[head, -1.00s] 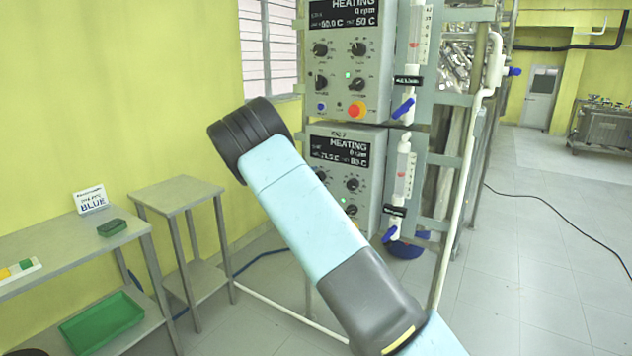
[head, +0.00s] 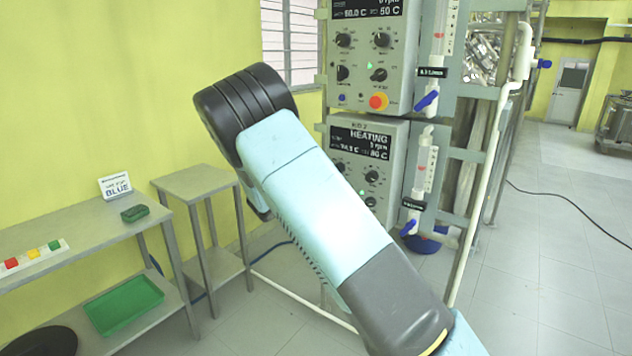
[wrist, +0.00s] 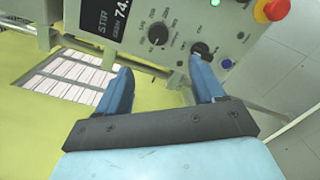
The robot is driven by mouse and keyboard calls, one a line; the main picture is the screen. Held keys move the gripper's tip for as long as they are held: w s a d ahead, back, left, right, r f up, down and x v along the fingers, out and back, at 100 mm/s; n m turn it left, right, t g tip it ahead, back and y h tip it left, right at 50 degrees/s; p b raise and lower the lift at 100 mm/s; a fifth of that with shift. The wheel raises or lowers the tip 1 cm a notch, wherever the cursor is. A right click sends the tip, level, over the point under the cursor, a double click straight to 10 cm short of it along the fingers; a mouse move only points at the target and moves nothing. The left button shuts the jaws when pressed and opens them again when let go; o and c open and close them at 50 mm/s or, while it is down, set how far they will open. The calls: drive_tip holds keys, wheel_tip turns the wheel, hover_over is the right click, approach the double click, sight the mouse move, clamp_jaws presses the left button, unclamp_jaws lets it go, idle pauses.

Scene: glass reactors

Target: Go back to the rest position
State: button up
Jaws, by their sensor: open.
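My gripper (wrist: 160,88) shows in the wrist view with its two blue fingers spread apart and nothing between them. Beyond the fingers is a grey control panel (wrist: 130,22) with knobs and a display, seen tilted. I cannot tell how far the fingertips are from it. In the head view my light blue and black arm rises across the middle, in front of the control boxes, and hides part of the lower one. The gripper itself is not clearly visible there.
An upper control box (head: 372,62) and a lower one (head: 390,165) hang on a metal frame with glass tubes. Open floor (head: 550,240) lies at right.

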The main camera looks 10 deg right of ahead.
drive_tip(key=s+d+r+m+g+y, duration=0.2)
drive_tip(key=s+d+r+m+g, duration=0.25)
drive_tip(key=s+d, duration=0.5)
drive_tip(key=s+d+r+m+g+y, duration=0.2)
drive_tip(key=s+d+r+m+g, duration=0.35)
drive_tip(key=s, duration=0.65)
drive_tip(key=s+a+r+m+t+y, duration=0.1)
drive_tip(key=s+a+r+m+y, duration=0.1)
drive_tip(key=s, duration=1.2)
drive_tip(key=s+a+r+m+t+y, duration=0.2)
drive_tip(key=s+y, duration=0.4)
drive_tip(key=s, duration=0.9)
wheel_tip(320, 180, up, 2)
drive_tip(key=shift+s+a+r+m+t+y, duration=0.2)
drive_tip(key=shift+a+m+t+y, duration=0.15)
drive_tip(key=shift+m, duration=0.35)
